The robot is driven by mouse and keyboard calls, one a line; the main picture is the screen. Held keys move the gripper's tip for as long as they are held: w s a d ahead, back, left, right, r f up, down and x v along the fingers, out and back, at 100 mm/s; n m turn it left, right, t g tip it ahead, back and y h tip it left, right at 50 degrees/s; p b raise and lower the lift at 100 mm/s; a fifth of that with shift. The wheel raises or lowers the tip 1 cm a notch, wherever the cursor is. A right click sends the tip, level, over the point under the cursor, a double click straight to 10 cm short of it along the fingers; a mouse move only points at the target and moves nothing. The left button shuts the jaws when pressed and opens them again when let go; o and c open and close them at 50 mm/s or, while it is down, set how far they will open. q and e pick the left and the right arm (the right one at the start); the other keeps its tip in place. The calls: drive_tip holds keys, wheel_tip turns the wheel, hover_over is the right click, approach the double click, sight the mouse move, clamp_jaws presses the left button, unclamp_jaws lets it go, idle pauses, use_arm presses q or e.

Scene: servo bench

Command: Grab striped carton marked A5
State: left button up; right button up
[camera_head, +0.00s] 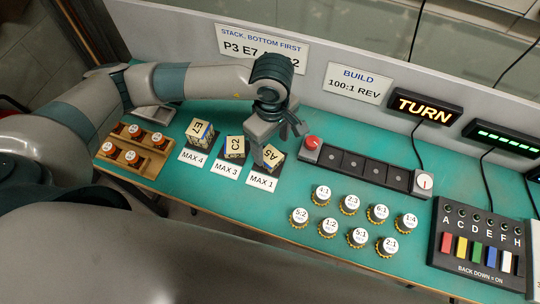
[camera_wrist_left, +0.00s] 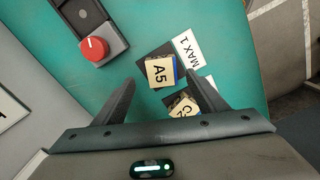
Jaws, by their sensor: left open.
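The carton marked A5 (camera_head: 275,156) stands on a dark pad behind a card reading MAX 1 (camera_head: 262,181). Its cream top with the A5 label shows in the left wrist view (camera_wrist_left: 160,71), with a blue side at its right edge. My left gripper (camera_head: 276,140) is above and close to the carton, pointing down. In the left wrist view its fingers (camera_wrist_left: 160,92) are apart, with the carton beyond their tips and nothing between them. My right gripper is not in view.
Carton C2 (camera_head: 235,147) stands close to the left of A5, and carton E7 (camera_head: 200,132) farther left. A dark rail with a red knob (camera_head: 312,142) lies to the right. Several gear-like discs (camera_head: 328,228) lie in front of it. A wooden rack (camera_head: 135,148) is at the left.

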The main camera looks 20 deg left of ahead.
sight(271, 157)
use_arm(q)
drive_tip(key=shift+s+f+p, duration=0.2)
drive_tip(key=shift+f+p, duration=0.4)
drive_tip(key=shift+p, duration=0.1)
wheel_tip(271, 157, down, 2)
drive_tip(key=shift+f+p, duration=0.1)
drive_tip(key=shift+p, duration=0.45)
drive_tip(key=shift+f, duration=0.65)
drive_tip(key=c, duration=1.1)
